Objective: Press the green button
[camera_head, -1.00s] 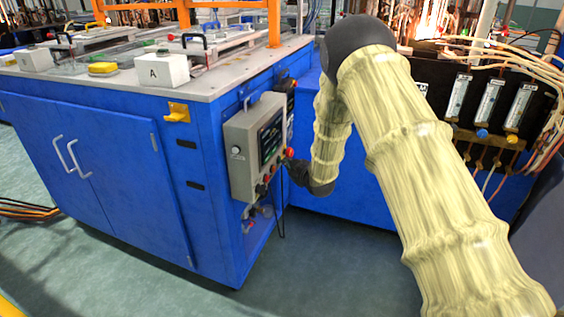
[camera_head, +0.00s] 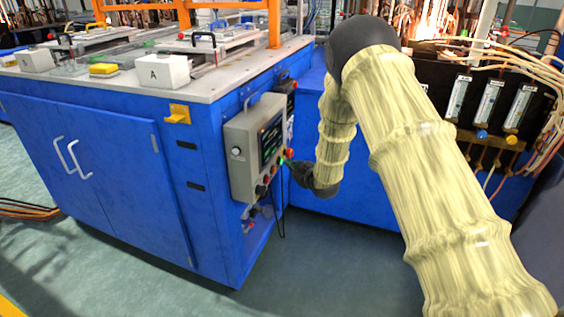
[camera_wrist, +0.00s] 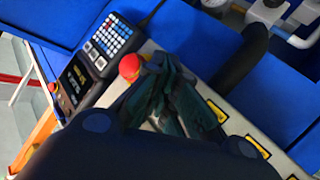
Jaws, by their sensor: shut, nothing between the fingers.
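The grey control box (camera_head: 240,150) is mounted on the side of the blue cabinet. Its face carries a dark screen (camera_head: 270,138), a red button (camera_head: 290,152) and several knobs below. A small bright green spot (camera_head: 283,161), which looks like the green button, shows just below the red button. My gripper (camera_head: 290,166) is shut and empty, its tip close to the green spot; I cannot tell whether they touch. In the wrist view my shut fingers (camera_wrist: 165,72) point at the panel beside the red button (camera_wrist: 130,67). The green button is not visible there, probably hidden behind the fingers.
The blue cabinet (camera_head: 95,180) has a worktop with a white block marked A (camera_head: 163,72). A keypad device (camera_wrist: 112,36) stands near the panel in the wrist view. Yellow labels (camera_wrist: 217,111) line the panel. Flow meters (camera_head: 488,103) and loose cables are at the right.

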